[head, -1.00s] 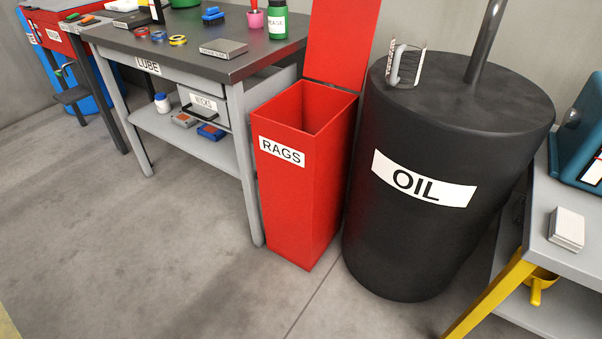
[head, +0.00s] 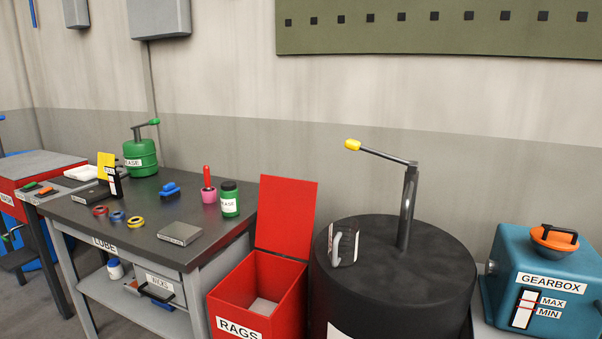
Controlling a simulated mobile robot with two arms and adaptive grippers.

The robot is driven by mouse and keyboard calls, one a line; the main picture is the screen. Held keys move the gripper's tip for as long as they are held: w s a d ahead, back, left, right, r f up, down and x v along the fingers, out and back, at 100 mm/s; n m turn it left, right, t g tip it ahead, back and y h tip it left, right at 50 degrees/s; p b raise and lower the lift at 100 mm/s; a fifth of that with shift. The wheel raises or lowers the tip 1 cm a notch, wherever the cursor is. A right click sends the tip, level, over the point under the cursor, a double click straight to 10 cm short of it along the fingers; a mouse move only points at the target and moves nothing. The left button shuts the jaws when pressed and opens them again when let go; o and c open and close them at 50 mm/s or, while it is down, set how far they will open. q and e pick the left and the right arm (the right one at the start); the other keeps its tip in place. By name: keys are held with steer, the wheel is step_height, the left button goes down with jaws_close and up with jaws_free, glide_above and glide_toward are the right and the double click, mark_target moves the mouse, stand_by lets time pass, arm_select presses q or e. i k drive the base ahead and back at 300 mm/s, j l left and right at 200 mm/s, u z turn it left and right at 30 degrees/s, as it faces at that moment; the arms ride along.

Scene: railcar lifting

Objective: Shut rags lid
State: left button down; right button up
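A red bin labelled RAGS (head: 257,300) stands between the lube table and the black oil drum. Its red lid (head: 286,216) is open and stands up at the back edge of the bin, leaning slightly back. The inside of the bin shows a grey patch at the bottom. The bin's lower part is cut off by the frame's bottom edge. Neither of my grippers is in view.
The black oil drum (head: 440,262) with a pump handle stands close to the bin's right. The lube table (head: 135,222) on the left holds a green bottle (head: 230,199), tape rolls and a grey box. A teal gearbox (head: 545,290) is at the right. A wall stands behind.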

mark_target(286, 208)
steer(key=i+j+z, duration=0.1)
steer(key=z, duration=0.4)
steer(key=j+z, duration=0.25)
steer(key=z, duration=0.2)
steer(key=i+j+z, duration=0.1)
steer(key=z, duration=0.4)
steer(key=j, duration=0.1)
